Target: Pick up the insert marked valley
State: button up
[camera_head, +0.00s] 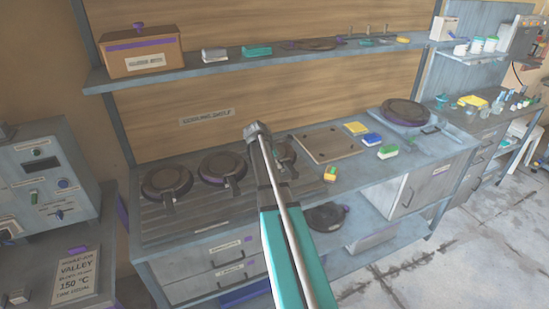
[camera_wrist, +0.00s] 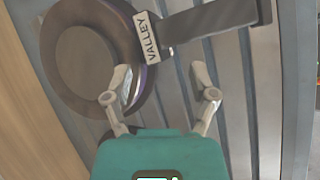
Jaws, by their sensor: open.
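The insert marked valley (camera_wrist: 75,65) is a round, dark, pan-like plate with a straight handle (camera_wrist: 215,28). Its white label (camera_wrist: 148,37) reads VALLEY where the handle meets the plate. In the wrist view my gripper (camera_wrist: 161,72) is open, its two fingers apart and nothing held. The left fingertip overlaps the plate's rim in the picture; the right one is below the handle. In the head view three similar inserts sit in a row: left (camera_head: 167,180), middle (camera_head: 222,166) and right (camera_head: 284,152). My arm partly covers the right one, and no names are readable on them there.
The inserts rest on a ribbed metal rack (camera_head: 205,212). A shelf (camera_head: 225,68) with a box (camera_head: 140,52) runs above. Coloured blocks (camera_head: 388,152) and another round plate (camera_head: 404,111) lie to the right. A sign (camera_head: 75,275) at lower left reads VALLEY, 150 °C.

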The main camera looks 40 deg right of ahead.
aim_at(281, 172)
jog(key=shift+b+x, duration=1.65)
jog(key=shift+x, duration=0.5)
jog(key=shift+a, duration=0.1)
grip_shut()
